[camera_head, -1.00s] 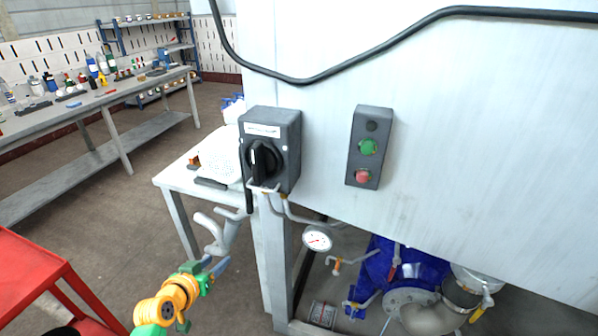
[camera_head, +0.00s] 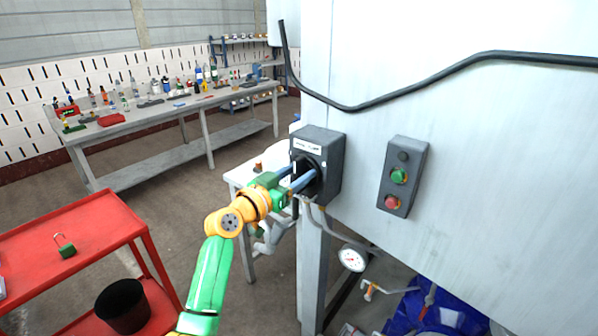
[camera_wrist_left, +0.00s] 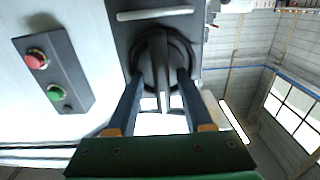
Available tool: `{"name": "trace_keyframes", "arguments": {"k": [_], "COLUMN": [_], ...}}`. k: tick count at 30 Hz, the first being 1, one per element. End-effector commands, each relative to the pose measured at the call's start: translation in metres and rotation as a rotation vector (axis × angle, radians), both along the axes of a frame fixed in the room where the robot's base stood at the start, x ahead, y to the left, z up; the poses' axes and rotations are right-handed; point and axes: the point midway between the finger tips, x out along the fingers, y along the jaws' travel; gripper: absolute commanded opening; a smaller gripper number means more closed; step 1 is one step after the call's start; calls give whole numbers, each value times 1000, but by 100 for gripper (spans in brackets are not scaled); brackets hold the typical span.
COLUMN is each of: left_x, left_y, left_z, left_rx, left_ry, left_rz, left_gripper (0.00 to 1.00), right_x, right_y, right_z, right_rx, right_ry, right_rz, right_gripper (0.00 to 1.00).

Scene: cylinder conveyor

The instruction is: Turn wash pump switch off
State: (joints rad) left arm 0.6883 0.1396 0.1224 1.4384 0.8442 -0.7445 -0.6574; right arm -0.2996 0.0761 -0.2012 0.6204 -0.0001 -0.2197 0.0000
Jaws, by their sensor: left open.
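The wash pump switch is a dark grey box (camera_head: 328,145) with a black rotary knob, mounted on the corner of the white cabinet. In the left wrist view the knob (camera_wrist_left: 161,62) faces the camera, its white-marked handle lying between the two fingers. My left gripper (camera_head: 297,180) is open, with its blue-grey fingers at the front of the switch in the head view. In the wrist view its fingertips (camera_wrist_left: 160,82) sit on either side of the knob's handle; I cannot tell whether they touch it. In the head view the gripper partly hides the knob. My right gripper is not in view.
A button box (camera_head: 403,177) with green and red buttons is right of the switch on the cabinet. A pressure gauge (camera_head: 352,258) hangs below. A red cart (camera_head: 70,240) stands at the left, and a long workbench (camera_head: 160,112) is behind.

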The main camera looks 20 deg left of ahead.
Motion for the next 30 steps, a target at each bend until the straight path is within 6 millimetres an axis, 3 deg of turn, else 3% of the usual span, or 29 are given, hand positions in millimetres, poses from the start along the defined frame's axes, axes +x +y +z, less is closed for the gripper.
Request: {"name": "trace_keyframes", "arguments": {"k": [5,9,11,20,30], "left_x": [0,0,0,0,-1], "left_y": [0,0,0,0,-1], "left_z": [0,0,0,-1,-5], "left_rx": [0,0,0,11,180], "left_ry": [0,1,1,-4,-66], "left_rz": [0,0,0,0,1], "left_gripper": [51,13,0,0,0], "right_x": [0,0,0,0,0], "right_y": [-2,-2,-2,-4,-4], "right_z": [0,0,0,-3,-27], "right_rx": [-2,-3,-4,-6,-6], "right_ry": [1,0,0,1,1], "right_rz": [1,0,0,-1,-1], "right_gripper": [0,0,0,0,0]}}
